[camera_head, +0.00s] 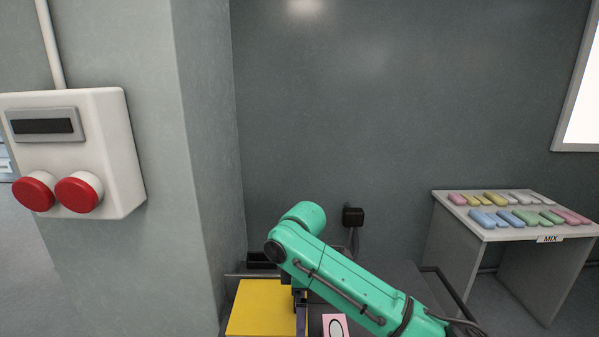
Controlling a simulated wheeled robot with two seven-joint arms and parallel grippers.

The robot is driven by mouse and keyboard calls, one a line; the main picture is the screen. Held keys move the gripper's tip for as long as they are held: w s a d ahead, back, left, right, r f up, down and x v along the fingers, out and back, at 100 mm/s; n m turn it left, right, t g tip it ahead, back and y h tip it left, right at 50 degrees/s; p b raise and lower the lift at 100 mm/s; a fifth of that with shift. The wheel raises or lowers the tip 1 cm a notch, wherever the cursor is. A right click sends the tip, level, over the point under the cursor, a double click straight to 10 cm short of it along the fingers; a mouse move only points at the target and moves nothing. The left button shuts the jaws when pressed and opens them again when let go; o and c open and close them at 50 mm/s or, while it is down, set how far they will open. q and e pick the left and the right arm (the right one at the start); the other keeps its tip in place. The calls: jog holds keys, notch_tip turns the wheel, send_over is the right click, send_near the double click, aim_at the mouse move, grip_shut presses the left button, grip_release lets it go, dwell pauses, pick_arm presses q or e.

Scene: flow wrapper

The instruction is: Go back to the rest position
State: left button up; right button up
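My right arm comes in from the lower right as a green link. It bends at a rounded joint near the picture's middle. Below that joint, dark narrow parts, seemingly of my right gripper (300,312), hang down at the right edge of a yellow panel (262,308). The fingertips are not clear, so I cannot tell whether it is open or shut or holds anything. My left gripper and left arm are not in view.
A white wall box (112,150) with two red knobs (78,191) is on the pillar at left. A white table (446,207) marked MIX at right holds several coloured bars (487,219).

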jog(key=s+f+m+t+y, duration=0.1)
jog(key=s+f+m+y, duration=0.3)
jog(key=s+f+m, duration=0.55)
jog(key=s+d+f+m+t+h, duration=0.1)
jog(key=s+d+f+m, duration=0.1)
jog(key=s+d, duration=0.35)
jog(key=s+d+f+m+t+h, duration=0.1)
jog(key=s+d+f+m+h, duration=0.1)
jog(key=d, duration=0.7)
jog(key=s+d+f+m+t+h, duration=0.1)
jog(key=s+d+f+m, duration=0.15)
jog(key=d, duration=0.55)
jog(key=s+f+g+b, duration=0.1)
jog(key=s+f, duration=0.1)
jog(key=f, duration=1.1)
jog(key=s+f+g, duration=0.1)
jog(key=s+f, duration=0.2)
jog(key=f, duration=1)
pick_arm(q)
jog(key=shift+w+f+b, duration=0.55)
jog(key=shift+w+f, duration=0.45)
pick_arm(e)
jog(key=s+d+f+g, duration=0.1)
jog(key=s+d+f, duration=0.2)
jog(key=s+f, duration=1)
jog(key=shift+s+f, duration=0.4)
jog(key=shift+s, duration=0.75)
